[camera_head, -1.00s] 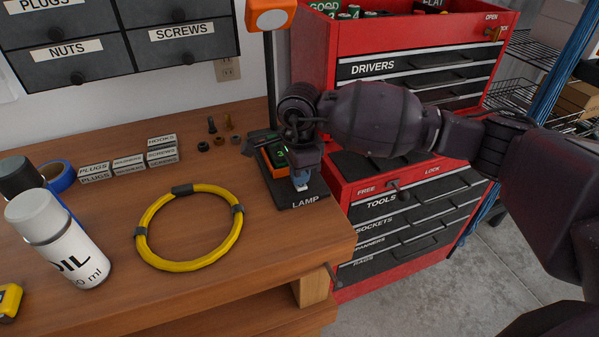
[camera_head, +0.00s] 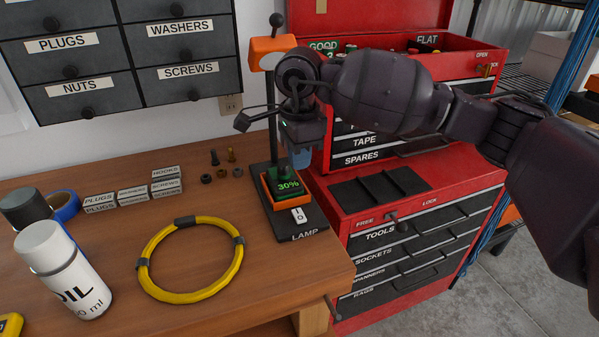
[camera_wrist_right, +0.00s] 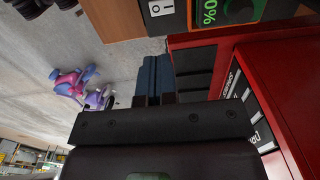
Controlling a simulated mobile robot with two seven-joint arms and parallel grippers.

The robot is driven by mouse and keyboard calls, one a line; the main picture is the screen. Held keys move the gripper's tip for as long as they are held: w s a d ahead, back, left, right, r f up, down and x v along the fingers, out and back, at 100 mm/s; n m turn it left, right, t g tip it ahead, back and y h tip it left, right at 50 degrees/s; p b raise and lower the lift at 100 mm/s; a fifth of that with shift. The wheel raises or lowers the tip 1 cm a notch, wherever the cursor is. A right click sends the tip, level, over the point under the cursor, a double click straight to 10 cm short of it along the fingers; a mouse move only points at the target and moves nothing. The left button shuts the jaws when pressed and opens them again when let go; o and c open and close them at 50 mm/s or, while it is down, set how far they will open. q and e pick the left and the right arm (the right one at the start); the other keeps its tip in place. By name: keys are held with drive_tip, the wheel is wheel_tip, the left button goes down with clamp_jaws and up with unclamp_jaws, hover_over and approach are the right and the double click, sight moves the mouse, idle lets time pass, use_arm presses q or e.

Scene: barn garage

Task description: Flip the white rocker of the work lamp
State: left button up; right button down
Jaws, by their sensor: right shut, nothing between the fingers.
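The work lamp stands at the bench's right end, with a black base (camera_head: 304,236) marked LAMP, an orange control box with a lit green 30% display (camera_head: 288,185) and an orange head (camera_head: 263,48) on a black post. The white rocker (camera_head: 298,214), marked I and O, is uncovered on the base's front part; which side is pressed I cannot tell. It also shows at the top of the right wrist view (camera_wrist_right: 160,9). My right gripper (camera_head: 301,160) is shut and empty, above the lamp's box and apart from the rocker. Its blue fingers (camera_wrist_right: 157,74) show together. My left gripper is not in view.
A red tool chest (camera_head: 420,200) stands close on the right. A yellow cable ring (camera_head: 190,222), an oil can (camera_head: 65,268), small label blocks (camera_head: 131,194) and bolts lie on the bench. Grey drawers (camera_head: 120,60) hang behind. The bench before the lamp is clear.

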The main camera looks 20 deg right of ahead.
drive_tip(key=shift+r, duration=0.3)
drive_tip(key=n, duration=0.6)
drive_tip(key=w+n+b, duration=0.1)
drive_tip(key=n, duration=1.1)
drive_tip(key=shift+w, duration=0.25)
drive_tip(key=shift+f, duration=0.15)
